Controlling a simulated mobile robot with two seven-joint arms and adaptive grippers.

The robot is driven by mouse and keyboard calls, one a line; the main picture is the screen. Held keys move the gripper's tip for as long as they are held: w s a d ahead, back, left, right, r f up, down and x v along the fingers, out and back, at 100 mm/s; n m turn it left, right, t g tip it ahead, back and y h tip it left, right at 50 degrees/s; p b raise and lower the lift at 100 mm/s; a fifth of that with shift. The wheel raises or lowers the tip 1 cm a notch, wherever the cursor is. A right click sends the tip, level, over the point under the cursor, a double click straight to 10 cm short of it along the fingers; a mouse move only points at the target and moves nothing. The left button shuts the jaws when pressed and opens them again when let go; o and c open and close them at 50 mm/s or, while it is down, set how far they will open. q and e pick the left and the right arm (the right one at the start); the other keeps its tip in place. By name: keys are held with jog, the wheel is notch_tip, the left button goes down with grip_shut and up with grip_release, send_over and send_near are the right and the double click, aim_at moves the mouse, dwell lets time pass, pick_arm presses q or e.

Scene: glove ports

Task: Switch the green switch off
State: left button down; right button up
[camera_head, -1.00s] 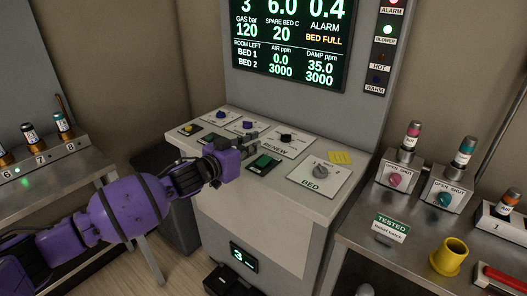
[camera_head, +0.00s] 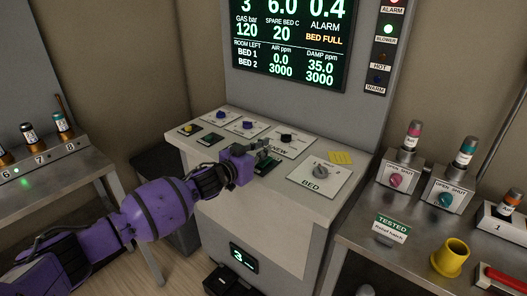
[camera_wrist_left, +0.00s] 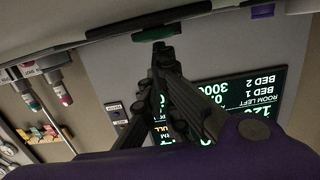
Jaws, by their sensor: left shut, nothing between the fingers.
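A green switch (camera_head: 265,164) sits on a dark plate on the pale sloping console top (camera_head: 298,212), left of the BED knob (camera_head: 320,171). A second green switch (camera_head: 211,139) is further left on the console. My left gripper (camera_head: 265,147) is shut and empty, its fingers partly covering the nearer switch. In the upside-down left wrist view, the closed fingertips (camera_wrist_left: 158,46) are right by the green switch (camera_wrist_left: 160,29). I cannot tell whether they touch it. The switch's position is hard to read. My right gripper is not in view.
A metal bench (camera_head: 415,255) with a yellow cup (camera_head: 451,257) stands at right, another bench at left.

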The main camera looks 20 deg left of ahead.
aim_at(266, 162)
pick_arm(q)
jog(key=shift+w+d+f, duration=0.1)
jog(key=shift+w, duration=0.1)
jog(key=shift+f, duration=0.1)
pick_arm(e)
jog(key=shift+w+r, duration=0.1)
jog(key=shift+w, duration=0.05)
pick_arm(q)
notch_tip(266, 162, up, 6)
jog(key=p, duration=0.3)
jog(key=shift+w+d, duration=0.15)
jog(key=v, duration=0.9)
jog(key=shift+r, duration=0.3)
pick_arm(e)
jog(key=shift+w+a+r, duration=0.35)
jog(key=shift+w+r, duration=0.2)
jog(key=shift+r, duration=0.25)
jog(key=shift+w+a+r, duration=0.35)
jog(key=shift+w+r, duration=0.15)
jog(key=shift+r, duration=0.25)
